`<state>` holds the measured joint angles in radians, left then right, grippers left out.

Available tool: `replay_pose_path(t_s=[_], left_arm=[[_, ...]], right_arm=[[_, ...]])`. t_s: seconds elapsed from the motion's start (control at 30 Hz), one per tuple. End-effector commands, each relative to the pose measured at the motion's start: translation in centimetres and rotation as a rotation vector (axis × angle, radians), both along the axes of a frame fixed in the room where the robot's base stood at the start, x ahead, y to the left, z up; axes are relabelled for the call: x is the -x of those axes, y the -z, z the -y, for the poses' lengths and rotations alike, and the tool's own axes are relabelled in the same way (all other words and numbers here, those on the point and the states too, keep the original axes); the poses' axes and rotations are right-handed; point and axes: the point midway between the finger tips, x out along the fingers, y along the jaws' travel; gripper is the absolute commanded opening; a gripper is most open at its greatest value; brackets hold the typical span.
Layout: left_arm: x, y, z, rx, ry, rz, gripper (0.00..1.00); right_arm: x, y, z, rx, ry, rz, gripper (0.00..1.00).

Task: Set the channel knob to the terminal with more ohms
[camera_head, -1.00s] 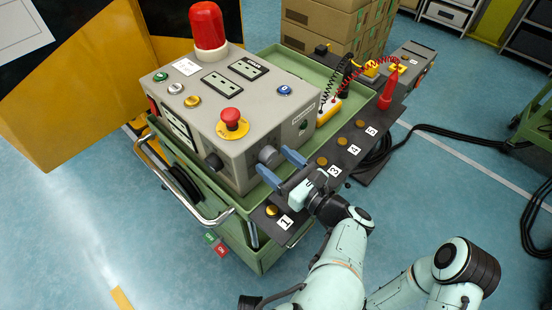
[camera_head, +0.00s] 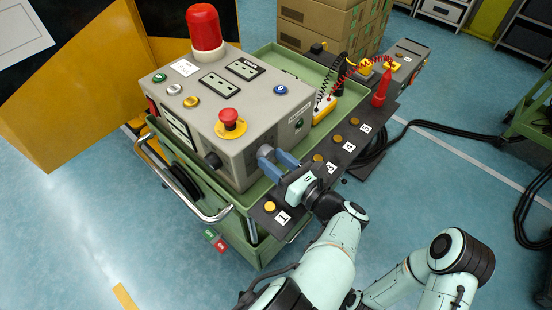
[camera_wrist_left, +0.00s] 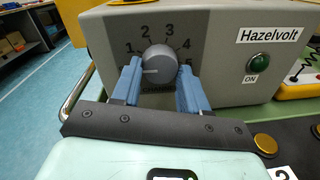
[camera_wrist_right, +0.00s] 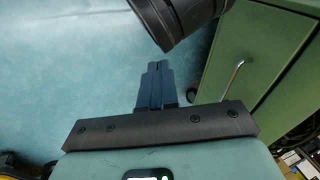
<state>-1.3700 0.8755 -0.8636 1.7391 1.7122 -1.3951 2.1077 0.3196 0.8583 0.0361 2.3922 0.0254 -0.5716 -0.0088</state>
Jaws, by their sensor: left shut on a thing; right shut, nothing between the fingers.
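The grey channel knob (camera_wrist_left: 160,63) is on the front of the grey box, inside a ring of numbers 1 to 5. Its white mark points left, just below the 1. My left gripper (camera_head: 277,160) has its blue fingers on both sides of the knob and is shut on it; the fingers also show in the left wrist view (camera_wrist_left: 158,82). Gold terminals, including terminal 1 (camera_head: 269,206), line a dark strip (camera_head: 300,190) partly hidden by my left gripper. My right gripper (camera_wrist_right: 155,85) is shut and empty, over the floor beside a green cabinet.
A red probe (camera_head: 380,88) stands at the far end of the strip, on a coiled red wire. A red emergency button (camera_head: 229,118) and a red lamp (camera_head: 206,28) are on top of the box. A metal handle (camera_head: 180,185) curves along the green cart's left side.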

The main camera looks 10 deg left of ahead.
Motion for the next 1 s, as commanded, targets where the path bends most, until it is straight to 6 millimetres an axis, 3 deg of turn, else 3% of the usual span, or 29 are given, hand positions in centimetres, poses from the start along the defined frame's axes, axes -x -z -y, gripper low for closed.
replay_pose_path(t_s=[0.5,1.0], left_arm=[[0.0,-0.2,-0.2,-0.198,-0.003,-0.274,0.13],[0.0,-0.1,-0.2,-0.244,-0.004,-0.333,0.13]], right_arm=[[4.2,-3.1,-2.1,-0.054,-0.046,-0.111,0.00],[5.0,-3.6,-2.5,-0.065,-0.054,-0.133,0.00]])
